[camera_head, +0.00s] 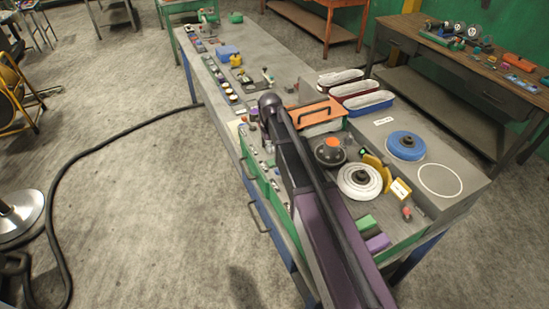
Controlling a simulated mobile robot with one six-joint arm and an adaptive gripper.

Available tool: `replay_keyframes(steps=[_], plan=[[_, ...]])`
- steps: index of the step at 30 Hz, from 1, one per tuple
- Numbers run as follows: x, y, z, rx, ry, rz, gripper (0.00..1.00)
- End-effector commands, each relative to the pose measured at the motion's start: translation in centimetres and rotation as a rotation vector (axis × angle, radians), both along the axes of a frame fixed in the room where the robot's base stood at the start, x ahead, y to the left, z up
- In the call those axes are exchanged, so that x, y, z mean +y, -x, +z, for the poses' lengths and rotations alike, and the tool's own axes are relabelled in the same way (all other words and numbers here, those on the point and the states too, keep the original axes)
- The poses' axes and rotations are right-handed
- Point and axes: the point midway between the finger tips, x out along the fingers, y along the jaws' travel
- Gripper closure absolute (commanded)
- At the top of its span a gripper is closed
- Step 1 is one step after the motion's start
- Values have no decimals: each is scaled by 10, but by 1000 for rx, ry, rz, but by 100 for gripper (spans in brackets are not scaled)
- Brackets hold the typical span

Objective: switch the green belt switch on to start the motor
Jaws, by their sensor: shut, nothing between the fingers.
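My arm reaches from the bottom edge up across the workbench (455,207) to a dark rounded joint. My gripper's fingers cannot be made out. A small green part (363,151) sits beside a yellow bracket on the bench; I cannot tell whether it is the belt switch. A green front panel (262,180) with small fittings runs along the bench's left side, partly hidden by my arm. A dark round unit with an orange top (331,149) stands right of my arm; I cannot tell whether it is the motor. No switch position is readable.
A white wheel (360,180) and a blue wheel (406,144) lie on the bench. An orange-lidded box (314,115) and several oblong trays stand behind. Small parts line the bench's far left. A black cable (108,142) crosses the floor. Open floor lies left.

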Motion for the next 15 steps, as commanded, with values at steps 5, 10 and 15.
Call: replay_keyframes(steps=[5,10,15], plan=[[0,0,12,0,0,0,100],[0,0,15,0,0,0,100],[0,0,14,0,0,0,100]])
